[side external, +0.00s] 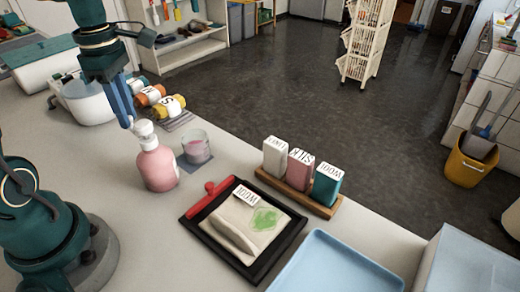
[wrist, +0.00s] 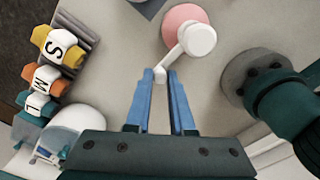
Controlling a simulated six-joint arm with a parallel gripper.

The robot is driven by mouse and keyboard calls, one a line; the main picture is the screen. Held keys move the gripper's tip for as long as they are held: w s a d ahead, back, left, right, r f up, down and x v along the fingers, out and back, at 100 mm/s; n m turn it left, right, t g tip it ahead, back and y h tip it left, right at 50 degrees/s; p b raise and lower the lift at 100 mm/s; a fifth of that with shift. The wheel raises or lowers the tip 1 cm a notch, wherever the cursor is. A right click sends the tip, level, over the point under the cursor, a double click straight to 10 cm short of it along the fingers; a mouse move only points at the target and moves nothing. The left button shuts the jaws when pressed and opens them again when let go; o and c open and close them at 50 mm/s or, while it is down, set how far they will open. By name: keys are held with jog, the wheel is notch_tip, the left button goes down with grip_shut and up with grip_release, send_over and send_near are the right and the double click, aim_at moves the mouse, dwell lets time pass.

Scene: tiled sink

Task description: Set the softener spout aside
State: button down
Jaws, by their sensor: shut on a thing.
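The softener bottle (side external: 157,170) is pink and stands upright on the counter; its pink body also shows at the top of the wrist view (wrist: 180,20). The white spout (side external: 145,130) sits at the top of the bottle. In the wrist view the spout (wrist: 200,40) has a round head and a thin arm reaching down-left. My gripper (side external: 128,122) comes from above left of the bottle. Its blue fingers (wrist: 160,75) are shut on the tip of the spout's arm. The bottle's neck under the spout is hidden in the wrist view.
A black tray (side external: 290,246) with folded cloth, a wooden rack (side external: 322,208) of boxes and a blue tray (side external: 335,268) stand right.

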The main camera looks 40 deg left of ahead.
dwell(0.4)
jog(key=c, duration=0.8)
grip_release()
notch_tip(320, 180, up, 4)
jog(key=shift+r, duration=0.65)
